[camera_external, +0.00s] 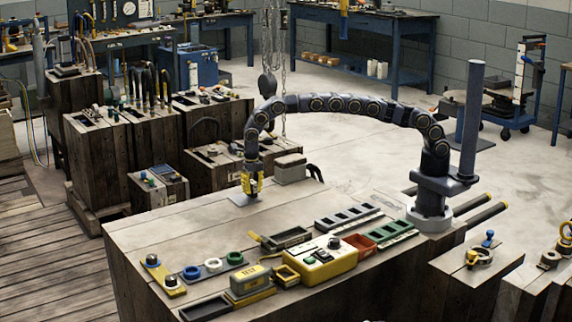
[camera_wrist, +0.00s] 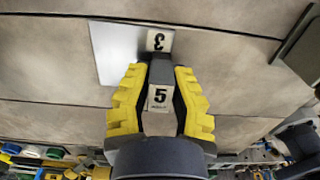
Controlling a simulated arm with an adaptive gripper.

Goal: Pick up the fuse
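My gripper (camera_external: 252,186) has yellow fingers and points down at a light metal plate (camera_external: 238,201) on the far end of the wooden bench. In the wrist view its fingertips (camera_wrist: 161,70) stand on either side of a narrow dark grey block (camera_wrist: 160,73).
A grey box (camera_external: 290,168) stands right of my gripper. Bare wood lies around the plate.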

